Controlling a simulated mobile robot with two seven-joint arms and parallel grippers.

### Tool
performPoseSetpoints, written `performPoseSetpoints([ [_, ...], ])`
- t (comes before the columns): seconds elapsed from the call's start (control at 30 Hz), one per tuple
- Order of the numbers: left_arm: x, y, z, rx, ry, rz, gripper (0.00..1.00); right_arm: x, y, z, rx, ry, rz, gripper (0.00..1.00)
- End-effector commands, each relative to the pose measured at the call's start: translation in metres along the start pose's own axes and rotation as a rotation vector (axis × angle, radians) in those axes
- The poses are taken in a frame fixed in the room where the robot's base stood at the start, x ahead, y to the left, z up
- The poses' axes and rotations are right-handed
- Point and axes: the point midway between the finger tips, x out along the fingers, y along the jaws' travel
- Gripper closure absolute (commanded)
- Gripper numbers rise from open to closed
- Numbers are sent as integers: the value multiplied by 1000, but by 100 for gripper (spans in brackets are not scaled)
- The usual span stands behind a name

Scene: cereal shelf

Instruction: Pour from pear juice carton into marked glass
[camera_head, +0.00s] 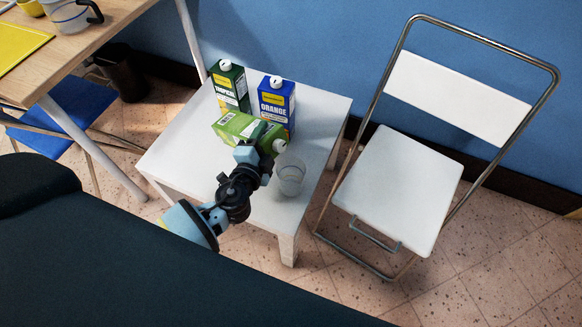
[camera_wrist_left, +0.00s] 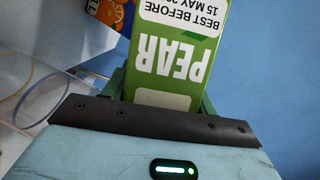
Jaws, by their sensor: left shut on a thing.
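The light green pear juice carton (camera_head: 232,126) is tipped over on its side in the head view, its white cap end pointing right. It also shows in the wrist view (camera_wrist_left: 178,62) with the word PEAR. My left gripper (camera_head: 257,138) is shut on it. The clear glass (camera_head: 290,180) stands upright on the small white table, just below and right of the cap in the head view. Its rim shows at the left of the wrist view (camera_wrist_left: 30,88). I cannot make out a mark on it, or any stream of juice. My right gripper is not in view.
On the white table (camera_head: 328,108), a dark green tropical carton (camera_head: 229,90) and a blue orange carton (camera_head: 275,105) stand upright close behind the pear carton. A white folding chair (camera_head: 400,185) is at the right. A wooden table (camera_head: 85,40) is at upper left.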

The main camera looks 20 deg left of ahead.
Motion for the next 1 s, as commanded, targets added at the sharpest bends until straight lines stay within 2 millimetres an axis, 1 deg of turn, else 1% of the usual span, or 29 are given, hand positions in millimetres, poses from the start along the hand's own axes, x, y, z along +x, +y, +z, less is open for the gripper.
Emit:
performPoseSetpoints([
  [1.0, 1, -2, 0, 49, 1, -24, 100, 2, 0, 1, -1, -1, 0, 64],
])
